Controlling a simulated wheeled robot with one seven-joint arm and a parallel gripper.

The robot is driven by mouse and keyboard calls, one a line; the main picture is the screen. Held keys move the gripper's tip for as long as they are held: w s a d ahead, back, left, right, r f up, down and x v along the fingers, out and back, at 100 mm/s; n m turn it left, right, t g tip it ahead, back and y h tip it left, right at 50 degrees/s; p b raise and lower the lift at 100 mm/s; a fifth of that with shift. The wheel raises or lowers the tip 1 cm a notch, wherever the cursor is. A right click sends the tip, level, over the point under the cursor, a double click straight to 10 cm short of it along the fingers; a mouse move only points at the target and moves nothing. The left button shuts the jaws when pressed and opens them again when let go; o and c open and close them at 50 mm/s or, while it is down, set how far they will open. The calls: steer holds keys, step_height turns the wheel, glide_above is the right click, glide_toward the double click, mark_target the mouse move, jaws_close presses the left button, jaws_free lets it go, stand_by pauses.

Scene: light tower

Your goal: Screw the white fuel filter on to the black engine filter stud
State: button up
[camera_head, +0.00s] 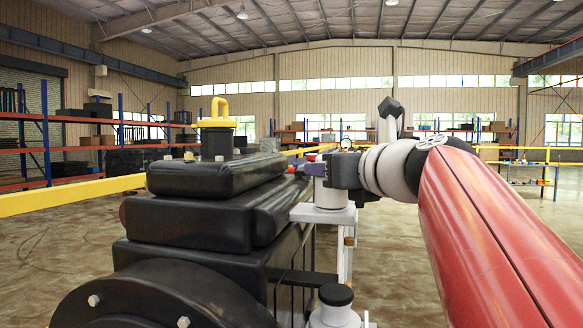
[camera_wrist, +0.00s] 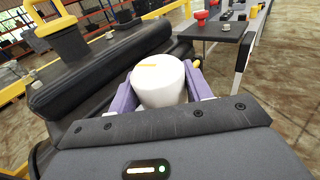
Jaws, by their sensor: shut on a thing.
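The white fuel filter (camera_wrist: 160,88) is upright between the purple fingers of my gripper (camera_wrist: 159,80) in the wrist view. My gripper is shut on its sides. In the head view my gripper (camera_head: 318,170) reaches in from the right beside the black engine (camera_head: 205,212), and a white cylinder, likely the filter (camera_head: 331,196), shows under the fingers, just over a pale bracket plate (camera_head: 322,214). I cannot tell which black part is the filter stud. The filter's lower end is hidden in the wrist view, so contact with a stud cannot be told.
A yellow-handled cap (camera_head: 217,115) rises from the engine top. A black-capped white canister (camera_head: 336,295) stands low in front. A yellow rail (camera_head: 70,196) runs behind. Open floor lies to the right.

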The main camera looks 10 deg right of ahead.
steer(key=shift+f, duration=0.4)
steer(key=shift+a+m+h, duration=0.1)
steer(key=shift+m+h, duration=0.7)
steer(key=shift+h, duration=0.2)
steer(key=o, duration=1)
steer(key=shift+o, duration=1.2)
steer(key=shift+r+t, duration=0.15)
steer(key=shift+t, duration=0.15)
